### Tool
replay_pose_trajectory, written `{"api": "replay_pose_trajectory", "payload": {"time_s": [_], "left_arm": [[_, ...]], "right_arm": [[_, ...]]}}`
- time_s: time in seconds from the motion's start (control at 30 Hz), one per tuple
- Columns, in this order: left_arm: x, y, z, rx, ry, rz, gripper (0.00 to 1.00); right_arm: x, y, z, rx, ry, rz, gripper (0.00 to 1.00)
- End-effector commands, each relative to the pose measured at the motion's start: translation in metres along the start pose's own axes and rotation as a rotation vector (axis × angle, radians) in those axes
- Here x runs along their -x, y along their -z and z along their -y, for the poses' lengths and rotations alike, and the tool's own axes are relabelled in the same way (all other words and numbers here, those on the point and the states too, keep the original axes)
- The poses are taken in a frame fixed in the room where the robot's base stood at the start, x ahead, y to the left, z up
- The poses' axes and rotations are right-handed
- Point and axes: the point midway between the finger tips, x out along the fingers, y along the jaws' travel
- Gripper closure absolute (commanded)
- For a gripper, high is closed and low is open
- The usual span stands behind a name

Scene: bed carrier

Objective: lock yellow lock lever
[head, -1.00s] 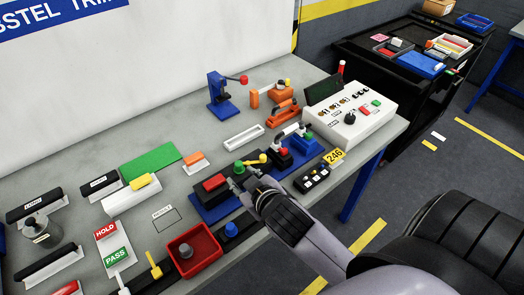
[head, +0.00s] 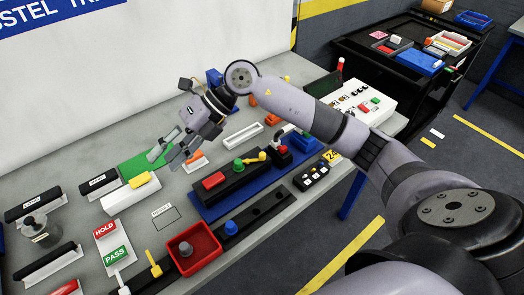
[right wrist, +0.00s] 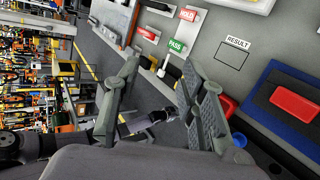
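The yellow lock lever (head: 255,158) lies on a black fixture with a blue base (head: 215,211), beside a green knob (head: 238,165) and a red block (head: 213,180). Its round end points right. My right gripper (head: 167,156) is raised to the left of the fixture, above the green mat, apart from the lever. Its fingers are spread and empty; the right wrist view shows a clear gap between them (right wrist: 160,75). That view shows the red block (right wrist: 295,104) on the blue base, but no lever. My left gripper is out of view.
A red bin (head: 205,262) and a blue knob (head: 231,228) stand in front of the fixture. A white control box (head: 375,95) is at the right. The HOLD/PASS sign (head: 110,242) and several labelled holders are left. My right arm crosses above the bench.

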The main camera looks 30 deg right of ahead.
Motion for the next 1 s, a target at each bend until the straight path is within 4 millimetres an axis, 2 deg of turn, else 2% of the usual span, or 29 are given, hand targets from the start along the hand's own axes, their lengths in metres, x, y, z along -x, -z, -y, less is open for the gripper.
{"api": "replay_pose_trajectory", "payload": {"time_s": [0.03, 0.1, 0.2, 0.3, 0.43, 0.57, 0.73, 1.0], "left_arm": [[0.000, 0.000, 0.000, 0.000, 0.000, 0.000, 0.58], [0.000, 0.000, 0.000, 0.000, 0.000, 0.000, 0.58], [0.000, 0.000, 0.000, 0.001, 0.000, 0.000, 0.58], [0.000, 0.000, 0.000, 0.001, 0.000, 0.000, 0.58], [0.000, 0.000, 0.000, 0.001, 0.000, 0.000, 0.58], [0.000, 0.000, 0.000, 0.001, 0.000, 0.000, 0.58], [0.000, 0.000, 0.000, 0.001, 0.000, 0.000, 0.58], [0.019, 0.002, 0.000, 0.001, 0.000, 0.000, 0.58]], "right_arm": [[0.023, -0.009, 0.028, -0.001, 0.161, -0.019, 0.62], [0.058, -0.014, 0.066, -0.035, 0.373, -0.047, 0.62], [0.115, -0.018, 0.104, -0.113, 0.631, -0.064, 0.62], [0.164, -0.017, 0.126, -0.196, 0.813, -0.068, 0.62], [0.199, -0.014, 0.137, -0.267, 0.935, -0.068, 0.62], [0.204, -0.011, 0.144, -0.287, 0.965, -0.072, 0.62], [0.188, -0.005, 0.164, -0.286, 0.962, -0.078, 0.62], [0.157, 0.006, 0.208, -0.286, 0.962, -0.078, 0.62]]}}
